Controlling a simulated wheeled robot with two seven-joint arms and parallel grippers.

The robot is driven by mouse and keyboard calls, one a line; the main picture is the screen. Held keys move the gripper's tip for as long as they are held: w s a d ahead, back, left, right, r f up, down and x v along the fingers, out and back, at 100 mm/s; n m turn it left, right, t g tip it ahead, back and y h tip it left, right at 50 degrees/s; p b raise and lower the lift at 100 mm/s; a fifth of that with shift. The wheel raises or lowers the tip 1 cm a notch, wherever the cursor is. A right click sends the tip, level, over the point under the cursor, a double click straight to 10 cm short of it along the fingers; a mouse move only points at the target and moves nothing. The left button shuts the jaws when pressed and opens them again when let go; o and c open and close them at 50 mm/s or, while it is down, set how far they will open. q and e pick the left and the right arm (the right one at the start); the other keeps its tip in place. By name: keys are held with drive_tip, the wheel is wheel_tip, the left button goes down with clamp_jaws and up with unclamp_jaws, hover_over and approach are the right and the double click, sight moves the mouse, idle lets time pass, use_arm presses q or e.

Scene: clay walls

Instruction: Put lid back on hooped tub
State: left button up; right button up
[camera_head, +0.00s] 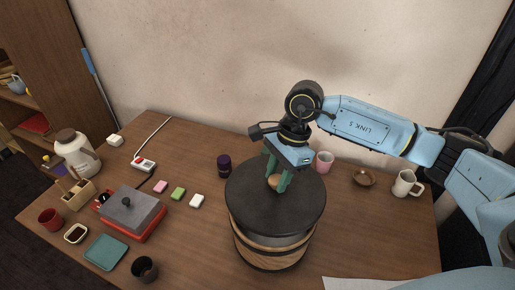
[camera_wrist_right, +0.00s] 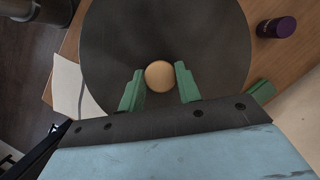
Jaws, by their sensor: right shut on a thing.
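The hooped tub (camera_head: 271,251), wooden with dark hoops, stands at the front middle of the table. Its round, dark lid (camera_head: 300,210) is level over the tub's mouth and hides it. I cannot tell whether the lid rests on the rim or hovers just above it. My right gripper (camera_head: 277,180) comes down from above and is shut on the lid's pale round knob (camera_wrist_right: 159,75), with a green finger on either side in the right wrist view. The lid (camera_wrist_right: 115,50) fills the middle of that view. My left gripper is not in view.
A purple jar (camera_head: 224,166) stands close behind the tub, and a pink cup (camera_head: 323,162) is behind to the right. A brown dish (camera_head: 364,177) and white mug (camera_head: 406,184) are at the right. A red box with grey top (camera_head: 133,213) and several small items fill the left.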

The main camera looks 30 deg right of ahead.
drive_tip(key=shift+w, duration=0.25)
drive_tip(key=shift+s, duration=0.3)
drive_tip(key=shift+s+f+b, duration=0.1)
drive_tip(key=shift+f+b, duration=0.3)
drive_tip(key=shift+f, duration=0.2)
wheel_tip(320, 180, down, 4)
drive_tip(key=shift+r+b, duration=0.25)
drive_tip(key=shift+b, duration=0.85)
drive_tip(key=shift+f+b, duration=0.65)
drive_tip(key=shift+f, duration=0.05)
drive_tip(key=shift+b, duration=0.4)
drive_tip(key=shift+f+b, duration=0.15)
drive_tip(key=shift+b, duration=0.45)
idle(0.6)
